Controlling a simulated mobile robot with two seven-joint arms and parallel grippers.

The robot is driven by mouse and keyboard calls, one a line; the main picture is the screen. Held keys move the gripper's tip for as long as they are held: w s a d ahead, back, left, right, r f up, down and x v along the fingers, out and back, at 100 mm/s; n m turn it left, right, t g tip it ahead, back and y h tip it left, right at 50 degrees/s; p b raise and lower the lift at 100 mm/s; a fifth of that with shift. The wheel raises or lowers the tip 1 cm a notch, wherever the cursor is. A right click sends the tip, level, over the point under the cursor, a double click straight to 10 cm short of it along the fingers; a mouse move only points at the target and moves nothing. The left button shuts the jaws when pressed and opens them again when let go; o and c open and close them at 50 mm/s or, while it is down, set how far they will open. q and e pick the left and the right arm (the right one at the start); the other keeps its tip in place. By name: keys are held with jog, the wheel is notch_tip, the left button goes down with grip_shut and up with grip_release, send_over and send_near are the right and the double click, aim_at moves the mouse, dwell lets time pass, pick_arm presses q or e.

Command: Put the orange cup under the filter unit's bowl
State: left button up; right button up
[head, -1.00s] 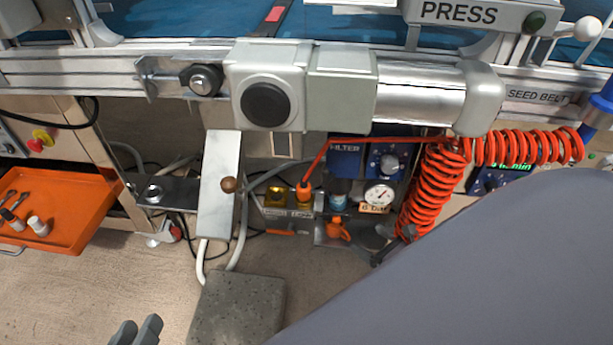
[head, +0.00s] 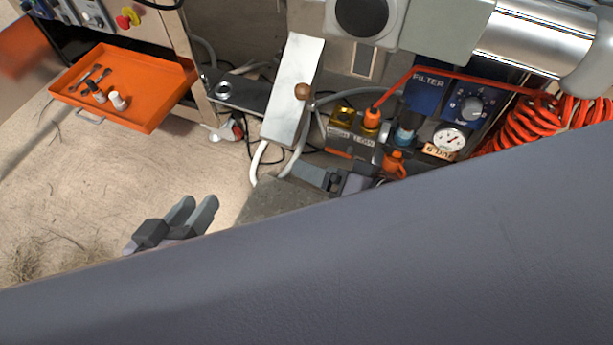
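The blue filter unit (head: 425,90) is at the right, with a dial, a pressure gauge (head: 450,138) and a small bluish bowl (head: 404,136). A small orange piece (head: 394,163) is just below the bowl. I cannot tell whether it is the cup or a fitting, and no other clear cup shows. My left gripper (head: 197,211) is open and empty, with a narrow gap between its fingers, over the floor at lower left. A dark grey part below the filter unit, likely my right gripper (head: 322,177), is mostly hidden behind my large grey link; its fingers are unclear.
An orange tray (head: 150,115) with small bottles and tools is at upper left. Brass fittings (head: 342,116), hoses and a coiled orange hose (head: 525,125) crowd the area.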

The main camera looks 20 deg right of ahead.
jog(key=s+a+r+n, duration=0.2)
jog(key=a+r+n, duration=0.2)
jog(key=n, duration=0.1)
jog(key=shift+s+n, duration=0.35)
jog(key=shift+n, duration=0.05)
pick_arm(q)
jog(key=s+a+r+y+p, duration=0.1)
jog(key=a+r+p, duration=0.2)
jog(key=p, duration=0.7)
jog(key=s+a+r+g+y+p, duration=0.1)
jog(key=s+a+r+y+p, duration=0.1)
jog(key=a+r+p, duration=0.2)
jog(key=s+a+r+y+p, duration=0.2)
jog(key=r+p, duration=0.6)
jog(key=p, duration=1)
jog(key=shift+a+r, duration=0.25)
jog(key=shift+a, duration=0.9)
pick_arm(e)
jog(key=s+d+r+h, duration=0.2)
jog(key=d+r, duration=0.3)
jog(key=r, duration=0.2)
jog(key=s+d+r+g+h, duration=0.1)
jog(key=s+d+r+h, duration=0.2)
jog(key=d+r, duration=0.3)
notch_tip(320, 180, up, 2)
jog(key=shift+d+r, duration=0.15)
jog(key=shift+r, duration=0.1)
